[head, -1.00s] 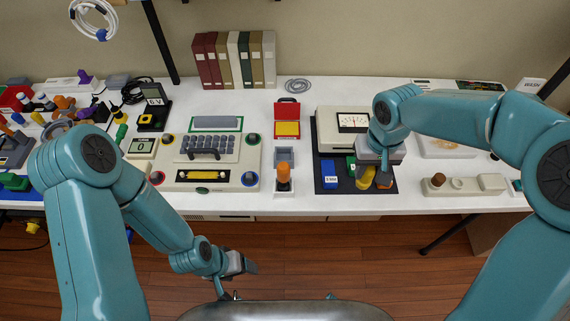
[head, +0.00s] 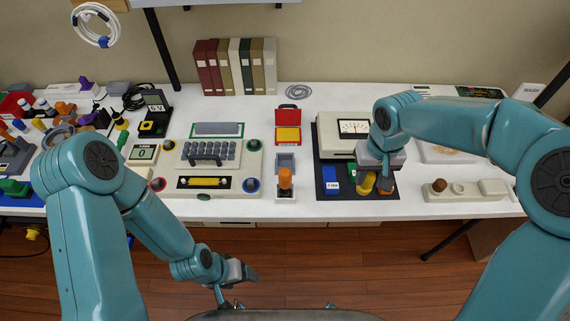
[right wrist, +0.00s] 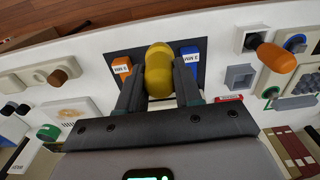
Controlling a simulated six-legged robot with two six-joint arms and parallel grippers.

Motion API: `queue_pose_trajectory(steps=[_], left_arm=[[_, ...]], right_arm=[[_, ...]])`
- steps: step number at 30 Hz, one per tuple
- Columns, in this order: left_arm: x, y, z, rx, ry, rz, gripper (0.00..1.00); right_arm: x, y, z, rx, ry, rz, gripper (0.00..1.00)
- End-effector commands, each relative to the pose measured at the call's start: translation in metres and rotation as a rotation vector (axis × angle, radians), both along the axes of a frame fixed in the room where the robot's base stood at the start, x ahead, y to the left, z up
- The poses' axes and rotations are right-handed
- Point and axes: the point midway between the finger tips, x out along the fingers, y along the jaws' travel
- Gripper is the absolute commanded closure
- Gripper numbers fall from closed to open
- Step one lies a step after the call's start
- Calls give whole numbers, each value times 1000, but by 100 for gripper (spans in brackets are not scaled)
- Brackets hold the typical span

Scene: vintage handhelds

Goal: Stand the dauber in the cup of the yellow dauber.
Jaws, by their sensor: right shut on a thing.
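The yellow dauber (right wrist: 158,72) is between the fingers of my right gripper (right wrist: 159,92) in the right wrist view, and the gripper is shut on it. In the head view the yellow dauber (head: 367,184) shows just below my right gripper (head: 376,170), over the dark mat. Its lower end is hidden. An orange-handled dauber (head: 285,178) stands in the front of a pale holder. The square grey cup behind it (head: 285,160) looks empty; it also shows in the right wrist view (right wrist: 239,77). My left gripper (head: 242,271) hangs low in front of the table, its jaws unclear.
The dark mat (head: 325,140) bears a blue block (head: 331,182), a green block and an orange block (right wrist: 121,66) close around my right gripper. The meter (head: 341,147) stands behind. A cream holder (head: 464,195) with a brown knob is to the right. Bare table lies between mat and holder.

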Motion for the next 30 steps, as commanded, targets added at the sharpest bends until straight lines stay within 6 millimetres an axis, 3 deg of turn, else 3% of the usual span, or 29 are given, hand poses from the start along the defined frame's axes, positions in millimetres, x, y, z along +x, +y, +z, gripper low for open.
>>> queue_pose_trajectory(steps=[5, 21, 30], left_arm=[[0, 0, 12, 0, 0, 0, 29], [0, 0, 65, 0, 0, 0, 29], [0, 0, 84, 0, 0, 0, 29]], right_arm=[[10, 13, 2, 0, 0, 174, 100], [61, 77, -5, 3, 0, 1121, 100], [88, 111, -12, 2, -2, 1622, 100]])
